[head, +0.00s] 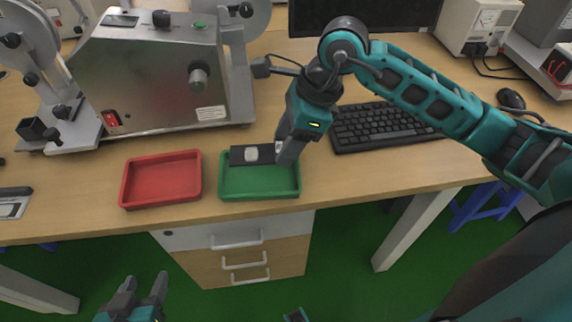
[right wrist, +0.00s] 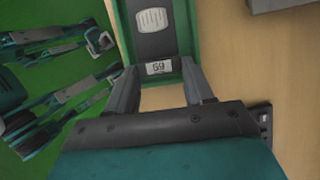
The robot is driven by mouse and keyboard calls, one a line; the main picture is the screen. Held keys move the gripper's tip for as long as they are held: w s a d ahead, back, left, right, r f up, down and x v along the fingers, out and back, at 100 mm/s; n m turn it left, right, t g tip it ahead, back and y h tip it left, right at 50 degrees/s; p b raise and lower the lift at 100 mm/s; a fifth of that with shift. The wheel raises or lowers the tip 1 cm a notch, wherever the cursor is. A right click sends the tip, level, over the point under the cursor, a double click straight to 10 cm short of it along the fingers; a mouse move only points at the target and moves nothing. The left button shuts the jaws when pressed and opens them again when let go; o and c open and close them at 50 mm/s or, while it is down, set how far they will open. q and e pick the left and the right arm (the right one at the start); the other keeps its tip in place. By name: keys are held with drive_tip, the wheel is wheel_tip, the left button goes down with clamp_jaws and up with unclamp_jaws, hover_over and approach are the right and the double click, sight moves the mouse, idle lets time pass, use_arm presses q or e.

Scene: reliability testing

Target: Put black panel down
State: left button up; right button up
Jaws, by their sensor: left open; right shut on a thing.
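The black panel (head: 237,156) has a whitish oval piece on it and lies across the back part of the green tray (head: 260,184). In the right wrist view the black panel (right wrist: 154,45) shows a small label reading 59 at its near end. My right gripper (head: 281,150) is shut on the panel's right end, with a finger on each side of it in the wrist view. I cannot tell whether the panel touches the tray floor. My left gripper (head: 145,283) is open and empty, low in front of the desk.
An empty red tray (head: 161,180) sits left of the green tray. A large metal machine (head: 160,75) stands behind them. A keyboard (head: 385,125) and a mouse (head: 511,98) lie to the right. The desk's front edge is close to the trays.

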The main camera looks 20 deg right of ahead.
sight(279, 176)
wheel_tip(279, 176, down, 3)
drive_tip(key=shift+r, duration=0.15)
wheel_tip(279, 176, down, 4)
drive_tip(key=shift+f+b, duration=0.1)
drive_tip(key=shift+b, duration=0.35)
drive_tip(key=o, duration=1)
drive_tip(key=shift+r, duration=0.35)
drive_tip(key=p+v, duration=0.1)
drive_tip(key=v, duration=1)
drive_tip(key=shift+d+r+p, duration=0.15)
drive_tip(key=shift+r+p, duration=0.1)
drive_tip(key=shift+p, duration=0.05)
